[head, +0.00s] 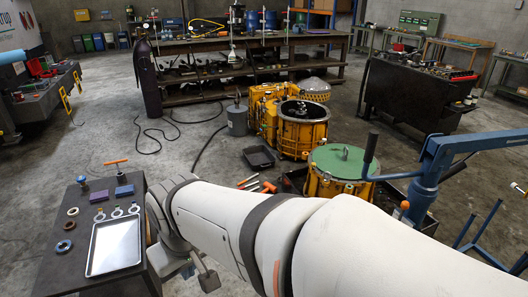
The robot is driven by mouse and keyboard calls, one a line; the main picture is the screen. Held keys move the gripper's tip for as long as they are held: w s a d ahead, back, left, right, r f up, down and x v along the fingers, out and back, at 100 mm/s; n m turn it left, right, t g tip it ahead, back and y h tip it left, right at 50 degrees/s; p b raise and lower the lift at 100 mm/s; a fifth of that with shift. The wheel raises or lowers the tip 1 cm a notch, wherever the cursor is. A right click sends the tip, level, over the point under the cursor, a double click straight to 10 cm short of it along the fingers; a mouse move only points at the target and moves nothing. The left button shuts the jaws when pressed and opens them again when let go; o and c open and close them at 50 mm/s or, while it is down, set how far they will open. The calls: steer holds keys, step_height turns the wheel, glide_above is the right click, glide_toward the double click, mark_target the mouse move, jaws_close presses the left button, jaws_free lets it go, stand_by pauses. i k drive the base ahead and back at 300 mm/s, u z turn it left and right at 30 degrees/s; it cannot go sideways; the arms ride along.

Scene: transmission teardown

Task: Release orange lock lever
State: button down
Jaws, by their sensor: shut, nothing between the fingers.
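My pale arm crosses the lower middle, and its far end bends down beside the dark table. My gripper's fingertips are not clearly visible. Several orange things show, and I cannot tell for certain which is the lock lever. A small orange piece (405,205) sits by the blue crane (432,160) at the right. An orange T-shaped handle (115,163) stands at the back of the dark table. Orange-handled tools (248,182) lie on the floor. A yellow transmission housing with a green top (340,162) stands behind my arm, its lower part partly hidden.
The dark table (60,272) at the left holds a silver tray (115,245), rings and small blocks. A second yellow housing (302,130) and a black tray (259,157) stand mid-floor. A dark gas cylinder (147,78) stands farther back. The left-centre floor is mostly clear except for hoses.

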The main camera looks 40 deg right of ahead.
mark_target(405, 206)
steer(key=i, duration=0.35)
steer(key=z, duration=3)
steer(key=i, duration=1.7)
